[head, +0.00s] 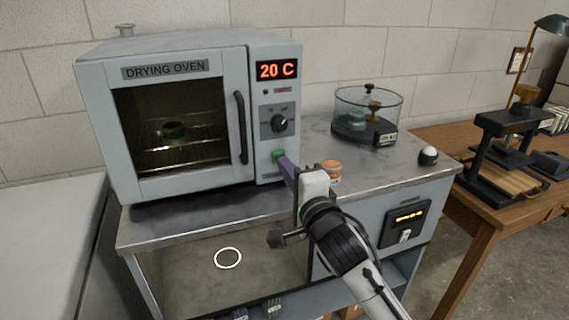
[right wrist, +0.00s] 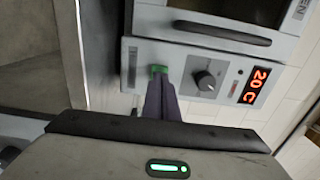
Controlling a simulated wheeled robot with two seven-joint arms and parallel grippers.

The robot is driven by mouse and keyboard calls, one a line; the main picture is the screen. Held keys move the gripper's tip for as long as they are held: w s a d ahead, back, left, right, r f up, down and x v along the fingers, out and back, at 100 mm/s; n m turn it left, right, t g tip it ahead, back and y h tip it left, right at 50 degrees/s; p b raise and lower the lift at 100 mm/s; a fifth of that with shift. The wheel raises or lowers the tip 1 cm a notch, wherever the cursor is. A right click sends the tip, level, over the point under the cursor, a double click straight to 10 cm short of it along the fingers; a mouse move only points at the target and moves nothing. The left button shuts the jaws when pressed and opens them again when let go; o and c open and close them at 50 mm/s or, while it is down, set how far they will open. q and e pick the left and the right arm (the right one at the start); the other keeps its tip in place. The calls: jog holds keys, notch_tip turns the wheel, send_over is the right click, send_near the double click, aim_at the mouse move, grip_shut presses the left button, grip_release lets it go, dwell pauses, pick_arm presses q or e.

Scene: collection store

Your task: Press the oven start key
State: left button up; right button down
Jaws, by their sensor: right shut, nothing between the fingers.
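The drying oven (head: 90,120) stands on a grey metal bench with its glass door shut. Its red display (head: 277,70) reads 20 C, and a black knob (head: 279,123) sits below that. The green start key (head: 278,156) is low on the oven's panel; it also shows in the right wrist view (right wrist: 159,69). My right gripper (head: 285,164) is shut and empty, its fingertips at the green key. The tips partly cover the key, and I cannot tell whether they touch it. My left gripper is not in view.
A glass dish with a dark base (head: 352,130) stands right of the oven. A small orange-topped jar (head: 331,168) is just right of my right gripper. A white-domed button (head: 428,156) sits at the bench's right end. A wooden table (head: 470,190) with a press is further right.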

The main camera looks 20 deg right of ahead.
jog(key=shift+w, duration=0.8)
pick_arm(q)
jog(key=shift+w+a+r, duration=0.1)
pick_arm(e)
jog(key=shift+w, duration=0.1)
